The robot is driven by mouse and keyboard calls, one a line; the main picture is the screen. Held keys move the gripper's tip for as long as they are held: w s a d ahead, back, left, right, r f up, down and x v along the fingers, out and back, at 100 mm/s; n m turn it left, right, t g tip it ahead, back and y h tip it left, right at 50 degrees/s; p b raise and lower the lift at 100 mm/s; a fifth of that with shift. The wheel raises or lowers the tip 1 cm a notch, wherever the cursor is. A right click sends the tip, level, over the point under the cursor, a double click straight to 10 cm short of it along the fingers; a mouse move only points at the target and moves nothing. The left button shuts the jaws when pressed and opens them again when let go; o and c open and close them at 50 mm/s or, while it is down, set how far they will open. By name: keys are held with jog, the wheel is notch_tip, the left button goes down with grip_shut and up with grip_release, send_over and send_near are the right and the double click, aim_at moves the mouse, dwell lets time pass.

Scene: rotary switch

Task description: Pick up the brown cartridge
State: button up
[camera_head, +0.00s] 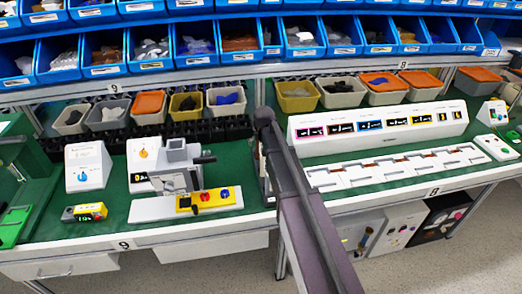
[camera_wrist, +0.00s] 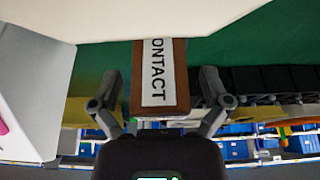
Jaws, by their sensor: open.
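The brown cartridge (camera_wrist: 178,68) is in the wrist view, with a white label reading "ONTACT", its first letter cut off or hidden. It sits against a white surface at its upper end. My gripper (camera_wrist: 160,82) is open, with one finger on each side of the cartridge and a visible gap at both sides. I cannot make out my gripper or this cartridge for certain in the head view.
In the head view, a white tray (camera_head: 400,166) with brown pieces lies on the green bench below a white display panel (camera_head: 375,132). A grey and yellow device (camera_head: 208,199) stands to the left. Grey and orange bins (camera_head: 148,106) line the back.

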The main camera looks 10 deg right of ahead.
grip_shut()
dwell(0.3)
jog(key=shift+r, duration=0.15)
notch_tip(320, 180, up, 10)
jog(key=p, duration=1)
dwell(0.7)
